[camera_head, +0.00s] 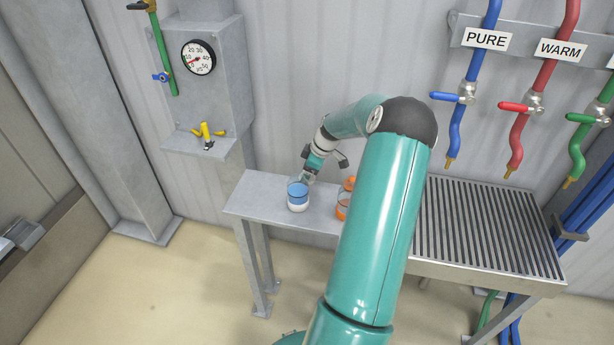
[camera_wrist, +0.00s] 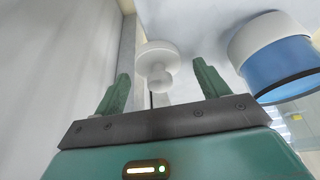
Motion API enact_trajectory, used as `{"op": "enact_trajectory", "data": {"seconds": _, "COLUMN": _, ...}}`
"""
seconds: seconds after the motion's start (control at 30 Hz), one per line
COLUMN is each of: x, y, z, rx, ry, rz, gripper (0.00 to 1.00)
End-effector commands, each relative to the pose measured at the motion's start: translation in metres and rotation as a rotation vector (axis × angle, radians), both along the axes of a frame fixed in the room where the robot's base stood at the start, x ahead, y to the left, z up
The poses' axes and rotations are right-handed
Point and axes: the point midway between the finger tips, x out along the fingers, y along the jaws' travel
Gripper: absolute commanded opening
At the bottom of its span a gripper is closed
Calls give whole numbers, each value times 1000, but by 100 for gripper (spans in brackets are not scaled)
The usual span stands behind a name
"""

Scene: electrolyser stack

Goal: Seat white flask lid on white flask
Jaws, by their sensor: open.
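The white flask (camera_head: 298,196) stands upright on the small grey shelf, with a white base and a blue body. It also shows at the upper right of the wrist view (camera_wrist: 275,58), apart from the fingers. The white lid (camera_wrist: 157,60) is a round disc with a knob facing my gripper, seen at the top middle of the wrist view. I cannot make it out in the head view. My gripper (camera_wrist: 161,75) is open, with one green finger on each side of the lid and gaps between. In the head view my gripper (camera_head: 308,177) is just behind the flask.
An orange-trimmed flask (camera_head: 345,200) stands to the right on the shelf (camera_head: 255,196), partly hidden by my arm. A slatted metal table (camera_head: 490,235) lies further right, below blue, red and green hoses. A gauge box (camera_head: 213,85) and yellow valve (camera_head: 207,131) are at left.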

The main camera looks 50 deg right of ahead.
Motion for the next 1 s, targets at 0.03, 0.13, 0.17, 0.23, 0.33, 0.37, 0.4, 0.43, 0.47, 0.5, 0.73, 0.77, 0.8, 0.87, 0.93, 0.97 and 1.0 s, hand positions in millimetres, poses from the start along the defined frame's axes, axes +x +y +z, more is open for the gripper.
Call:
{"op": "enact_trajectory", "data": {"seconds": 0.03, "x": 0, "y": 0, "z": 0, "rx": 0, "ry": 0, "rz": 0, "gripper": 74}}
{"op": "enact_trajectory", "data": {"seconds": 0.13, "x": 0, "y": 0, "z": 0, "rx": 0, "ry": 0, "rz": 0, "gripper": 60}}
{"op": "enact_trajectory", "data": {"seconds": 0.17, "x": 0, "y": 0, "z": 0, "rx": 0, "ry": 0, "rz": 0, "gripper": 54}}
{"op": "enact_trajectory", "data": {"seconds": 0.23, "x": 0, "y": 0, "z": 1, "rx": 0, "ry": 0, "rz": 0, "gripper": 40}}
{"op": "enact_trajectory", "data": {"seconds": 0.33, "x": 0, "y": 0, "z": 1, "rx": 0, "ry": 0, "rz": 0, "gripper": 26}}
{"op": "enact_trajectory", "data": {"seconds": 0.37, "x": 0, "y": 0, "z": 1, "rx": 0, "ry": 0, "rz": 0, "gripper": 26}}
{"op": "enact_trajectory", "data": {"seconds": 0.4, "x": 0, "y": 0, "z": 1, "rx": 0, "ry": 0, "rz": 0, "gripper": 26}}
{"op": "enact_trajectory", "data": {"seconds": 0.43, "x": 0, "y": 0, "z": 1, "rx": 0, "ry": 0, "rz": 0, "gripper": 26}}
{"op": "enact_trajectory", "data": {"seconds": 0.47, "x": 0, "y": 0, "z": 1, "rx": 0, "ry": 0, "rz": 0, "gripper": 26}}
{"op": "enact_trajectory", "data": {"seconds": 0.5, "x": 0, "y": 0, "z": 1, "rx": 0, "ry": 0, "rz": 0, "gripper": 26}}
{"op": "enact_trajectory", "data": {"seconds": 0.73, "x": 0, "y": -1, "z": 18, "rx": -3, "ry": 0, "rz": 0, "gripper": 26}}
{"op": "enact_trajectory", "data": {"seconds": 0.77, "x": 0, "y": -1, "z": 23, "rx": -3, "ry": 0, "rz": 0, "gripper": 26}}
{"op": "enact_trajectory", "data": {"seconds": 0.8, "x": 0, "y": -1, "z": 31, "rx": -4, "ry": -2, "rz": 0, "gripper": 26}}
{"op": "enact_trajectory", "data": {"seconds": 0.87, "x": 0, "y": -1, "z": 43, "rx": -5, "ry": -2, "rz": -1, "gripper": 26}}
{"op": "enact_trajectory", "data": {"seconds": 0.93, "x": 0, "y": -1, "z": 59, "rx": -4, "ry": -1, "rz": 0, "gripper": 26}}
{"op": "enact_trajectory", "data": {"seconds": 0.97, "x": 0, "y": -1, "z": 64, "rx": -4, "ry": -1, "rz": 0, "gripper": 26}}
{"op": "enact_trajectory", "data": {"seconds": 1.0, "x": 0, "y": -1, "z": 72, "rx": -4, "ry": 0, "rz": 1, "gripper": 26}}
